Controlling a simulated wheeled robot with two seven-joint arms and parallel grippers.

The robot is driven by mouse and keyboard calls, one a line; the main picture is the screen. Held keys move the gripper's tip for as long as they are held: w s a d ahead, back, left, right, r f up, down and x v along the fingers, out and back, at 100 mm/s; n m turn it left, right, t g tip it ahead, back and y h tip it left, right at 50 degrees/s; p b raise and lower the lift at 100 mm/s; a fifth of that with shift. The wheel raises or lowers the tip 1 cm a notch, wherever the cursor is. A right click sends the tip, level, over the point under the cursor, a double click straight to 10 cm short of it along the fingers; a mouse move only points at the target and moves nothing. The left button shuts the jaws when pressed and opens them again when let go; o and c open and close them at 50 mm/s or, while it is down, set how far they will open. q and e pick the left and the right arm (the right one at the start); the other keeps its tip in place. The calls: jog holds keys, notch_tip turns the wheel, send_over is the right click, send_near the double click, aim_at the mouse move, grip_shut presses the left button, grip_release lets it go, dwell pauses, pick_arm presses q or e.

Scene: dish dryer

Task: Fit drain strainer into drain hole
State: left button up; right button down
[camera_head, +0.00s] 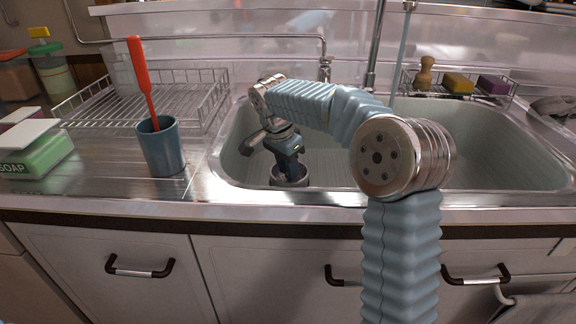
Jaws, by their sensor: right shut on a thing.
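My right gripper (288,163) reaches down into the left part of the sink (480,135), with its arm coming in from the lower right. It is shut on a grey metal, cup-like drain strainer (289,180), low in the sink near its front wall. The front rim of the sink is just in front of the strainer. I cannot see the drain hole, and I cannot tell whether the strainer touches the sink floor. My left gripper is not in view.
A blue cup (161,148) with a red-handled tool (141,80) stands left of the sink. A wire dish rack (150,95) is behind it, and a green soap box (38,152) is at far left. A wire basket (462,82) with sponges and a brush sits behind the sink.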

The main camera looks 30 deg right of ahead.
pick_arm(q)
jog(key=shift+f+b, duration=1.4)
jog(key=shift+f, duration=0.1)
pick_arm(e)
jog(key=shift+a+x, duration=0.2)
jog(key=shift+x, duration=0.8)
jog(key=shift+a+x, duration=0.25)
jog(key=shift+x, duration=0.75)
jog(key=c, duration=0.9)
grip_release()
jog(key=shift+s, duration=0.1)
jog(key=shift+v, duration=0.8)
pick_arm(q)
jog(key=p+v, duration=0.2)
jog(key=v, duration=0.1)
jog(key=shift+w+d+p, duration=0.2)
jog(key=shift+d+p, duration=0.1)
jog(key=shift+p, duration=0.1)
pick_arm(e)
jog(key=v, duration=1.2)
